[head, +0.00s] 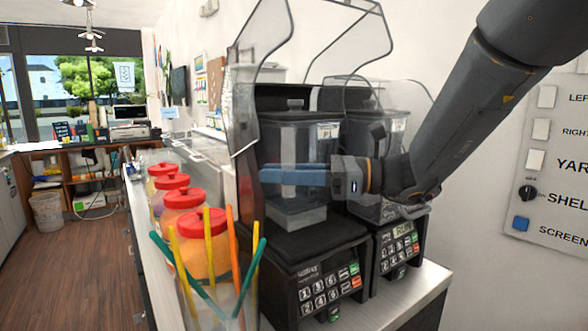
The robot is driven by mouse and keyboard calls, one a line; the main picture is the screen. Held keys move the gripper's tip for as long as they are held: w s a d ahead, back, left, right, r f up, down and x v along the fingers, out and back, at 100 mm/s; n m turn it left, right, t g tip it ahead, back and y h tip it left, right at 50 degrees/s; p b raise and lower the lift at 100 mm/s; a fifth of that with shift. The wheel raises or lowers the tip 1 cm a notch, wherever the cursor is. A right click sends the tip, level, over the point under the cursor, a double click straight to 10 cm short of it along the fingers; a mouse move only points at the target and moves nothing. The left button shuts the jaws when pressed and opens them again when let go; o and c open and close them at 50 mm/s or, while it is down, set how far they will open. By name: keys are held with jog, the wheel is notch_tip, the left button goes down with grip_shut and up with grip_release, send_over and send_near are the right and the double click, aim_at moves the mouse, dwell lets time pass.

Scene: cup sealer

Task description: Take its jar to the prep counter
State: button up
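Two black blenders stand side by side on the counter. The left blender (312,270) holds a clear square jar (297,213) with a dark lid (295,112). The right blender (392,250) holds a similar jar (393,125), partly hidden by my arm. My gripper (264,174) reaches in from the right, its blue fingers level across the front of the left jar at mid-height. The fingers overlap in this view, so I cannot tell their gap or whether they touch the jar. The jar appears upright on its base.
Red-lidded containers (205,240) and a clear holder of coloured straws (215,300) stand at the counter's left edge. A switch panel (545,160) is on the right wall. Open wooden floor (75,270) lies left.

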jog(key=shift+a, duration=1.15)
jog(key=shift+w, duration=0.1)
grip_shut()
dwell(0.4)
